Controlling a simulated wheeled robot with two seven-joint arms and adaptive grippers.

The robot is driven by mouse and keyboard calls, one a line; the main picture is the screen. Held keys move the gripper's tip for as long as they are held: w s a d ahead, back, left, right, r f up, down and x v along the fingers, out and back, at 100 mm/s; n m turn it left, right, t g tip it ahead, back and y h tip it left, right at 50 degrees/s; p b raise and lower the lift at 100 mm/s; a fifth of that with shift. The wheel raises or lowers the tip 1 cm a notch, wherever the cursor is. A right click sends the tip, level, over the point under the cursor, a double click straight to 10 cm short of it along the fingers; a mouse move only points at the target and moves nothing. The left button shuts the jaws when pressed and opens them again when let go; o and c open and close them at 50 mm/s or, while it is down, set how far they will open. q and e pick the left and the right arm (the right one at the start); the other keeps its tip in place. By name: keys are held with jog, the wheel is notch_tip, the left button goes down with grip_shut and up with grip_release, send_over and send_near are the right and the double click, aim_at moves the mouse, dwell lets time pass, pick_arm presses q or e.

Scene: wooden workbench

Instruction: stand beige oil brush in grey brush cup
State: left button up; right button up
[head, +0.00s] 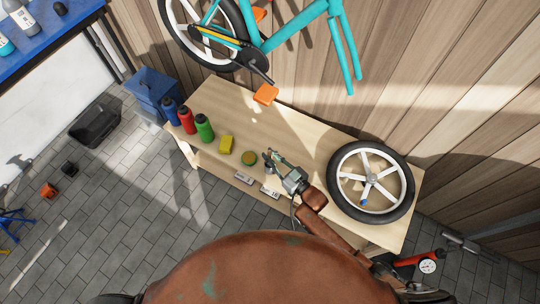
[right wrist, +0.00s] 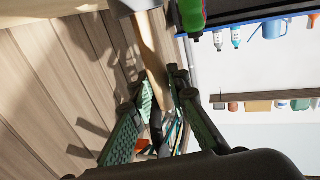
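The grey brush cup (right wrist: 133,6) is at the top edge of the right wrist view, partly cut off. The beige oil brush (right wrist: 150,48) extends from the cup's mouth, its one end hidden inside. In the head view, the small grey cup (head: 268,166) is beside my right gripper (head: 273,160), near the bench's front edge. In the right wrist view the fingers of my right gripper (right wrist: 160,88) are spread apart on either side of the brush; contact is hard to judge. My left gripper is not in view.
A spoked wheel (head: 345,193) lies right of the gripper. A teal bicycle (head: 290,38) is behind.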

jog(key=o, duration=0.4)
jog(key=shift+c, duration=0.2)
jog(key=v, duration=1.2)
dwell(0.5)
